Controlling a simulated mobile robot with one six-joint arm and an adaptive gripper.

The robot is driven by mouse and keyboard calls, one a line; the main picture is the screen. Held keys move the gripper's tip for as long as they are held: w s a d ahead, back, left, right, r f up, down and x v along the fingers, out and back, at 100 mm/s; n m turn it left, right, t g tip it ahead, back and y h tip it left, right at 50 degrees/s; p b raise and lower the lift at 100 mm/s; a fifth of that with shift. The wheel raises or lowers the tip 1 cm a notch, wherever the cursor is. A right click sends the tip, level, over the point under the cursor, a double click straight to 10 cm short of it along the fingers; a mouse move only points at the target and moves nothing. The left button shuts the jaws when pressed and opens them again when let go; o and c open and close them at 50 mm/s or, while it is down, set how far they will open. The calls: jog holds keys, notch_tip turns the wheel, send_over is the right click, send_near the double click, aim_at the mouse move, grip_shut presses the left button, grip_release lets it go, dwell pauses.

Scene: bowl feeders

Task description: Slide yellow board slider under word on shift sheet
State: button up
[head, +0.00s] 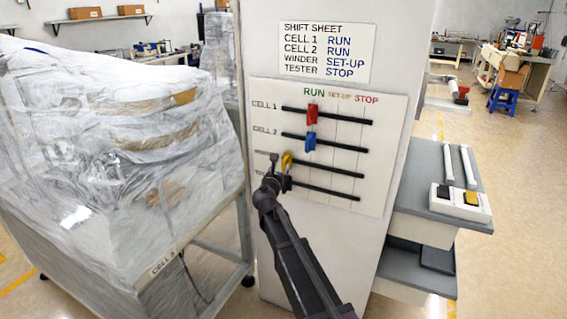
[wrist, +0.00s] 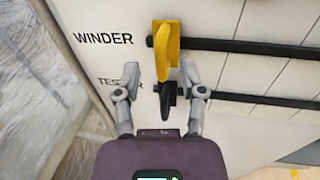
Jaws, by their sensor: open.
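The white slider board (head: 355,190) carries dark horizontal slots under the words RUN, SET-UP and STOP. The yellow slider (head: 287,160) sits at the left end of the WINDER slot, left of RUN. In the wrist view the yellow slider (wrist: 172,45) stands just ahead of my fingertips. My gripper (head: 280,172) is open; in the wrist view its fingers (wrist: 161,82) are spread either side of the black TESTER slider (wrist: 168,103) and the yellow slider's lower end. Contact cannot be told. The shift sheet (head: 322,52) above reads WINDER SET-UP.
The red slider (head: 312,113) and blue slider (head: 310,142) stand near the RUN column on the two upper slots. A plastic-wrapped machine (head: 110,130) is close on the left. A grey shelf unit (head: 430,200) stands right of the board. The WINDER slot is clear to the right.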

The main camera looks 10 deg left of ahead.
aim_at(283, 162)
jog(key=shift+w, duration=2.25)
grip_shut()
